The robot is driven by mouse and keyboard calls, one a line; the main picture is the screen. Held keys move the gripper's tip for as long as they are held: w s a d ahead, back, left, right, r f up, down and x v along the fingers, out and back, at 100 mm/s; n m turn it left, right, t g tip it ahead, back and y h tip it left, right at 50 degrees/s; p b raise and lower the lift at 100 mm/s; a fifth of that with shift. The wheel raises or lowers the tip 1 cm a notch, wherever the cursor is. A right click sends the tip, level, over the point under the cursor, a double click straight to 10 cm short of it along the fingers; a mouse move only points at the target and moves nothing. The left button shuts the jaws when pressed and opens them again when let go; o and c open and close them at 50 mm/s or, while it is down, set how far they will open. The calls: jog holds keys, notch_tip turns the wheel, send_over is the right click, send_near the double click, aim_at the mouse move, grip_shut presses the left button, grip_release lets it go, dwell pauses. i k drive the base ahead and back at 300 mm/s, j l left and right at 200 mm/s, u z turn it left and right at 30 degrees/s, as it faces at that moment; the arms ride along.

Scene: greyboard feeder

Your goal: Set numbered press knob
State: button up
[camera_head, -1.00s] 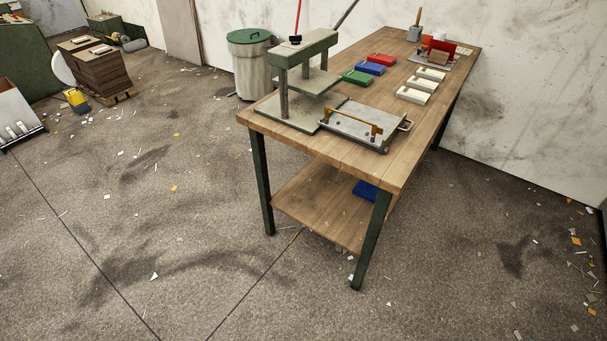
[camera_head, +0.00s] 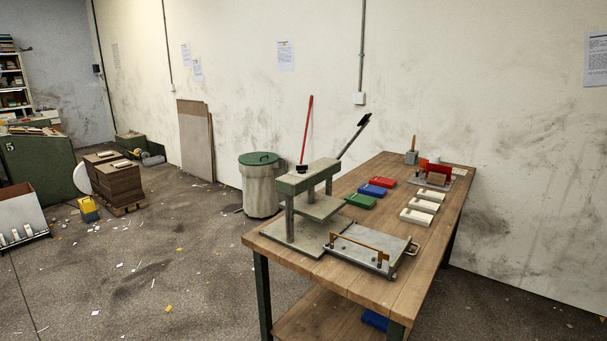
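A grey-green press (camera_head: 310,178) stands on the near left end of the wooden table (camera_head: 400,287). A small black part (camera_head: 302,168) shows at the top of the press; I cannot tell whether it is a knob, and no numbers can be read on it. A dark lever with a black end (camera_head: 355,134) slants up to the right behind the press. A metal plate fixture (camera_head: 352,255) with an orange bar lies in front of the press. My gripper is in neither picture.
A green-lidded bin (camera_head: 261,187) stands behind the table. Green, blue and red blocks and several white pieces (camera_head: 416,216) lie on the tabletop. A white panel with levers (camera_head: 20,215) and a green cabinet (camera_head: 40,168) stand left.

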aim_at(302, 169)
jog(key=i+l+z, duration=0.2)
jog(key=i+l, duration=3.15)
jog(key=i+l+u, duration=0.5)
jog(key=u, duration=0.15)
jog(key=k+u, duration=0.1)
jog(key=u, duration=0.35)
jog(key=j+u, duration=0.1)
jog(key=u, duration=0.4)
jog(key=k+j+u, duration=0.1)
jog(key=u, duration=0.35)
jog(key=j+u, duration=0.25)
jog(key=k+j+u, duration=0.15)
jog(key=u, duration=0.15)
